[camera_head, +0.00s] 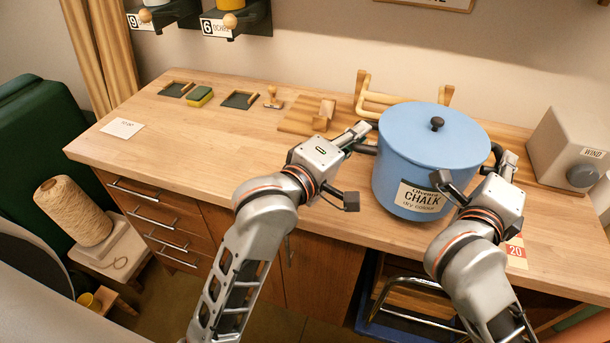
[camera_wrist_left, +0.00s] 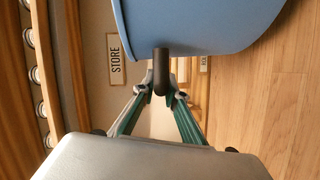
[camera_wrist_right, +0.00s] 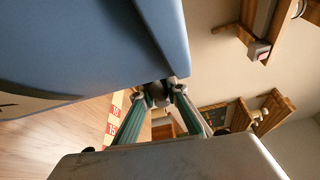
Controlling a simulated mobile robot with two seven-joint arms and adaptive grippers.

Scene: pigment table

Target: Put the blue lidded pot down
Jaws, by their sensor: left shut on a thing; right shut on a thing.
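The blue lidded pot (camera_head: 420,168) is upright at the right part of the wooden table (camera_head: 240,140), with its lid and black knob on top and a chalk label on its front. I cannot tell whether its base touches the table. My left gripper (camera_head: 364,140) is shut on the pot's dark left handle, which shows between the fingers in the left wrist view (camera_wrist_left: 162,84). My right gripper (camera_head: 500,158) is at the pot's right side, shut on its right handle, mostly hidden in the head view. In the right wrist view its fingers (camera_wrist_right: 162,92) meet beside the pot's wall.
A grey box marked WIND (camera_head: 568,140) stands right of the pot. A wooden rack (camera_head: 375,98) and a wooden block on a board (camera_head: 308,116) are behind and left. A numbered strip (camera_head: 516,252) lies at the front right. The table's left half is mostly clear.

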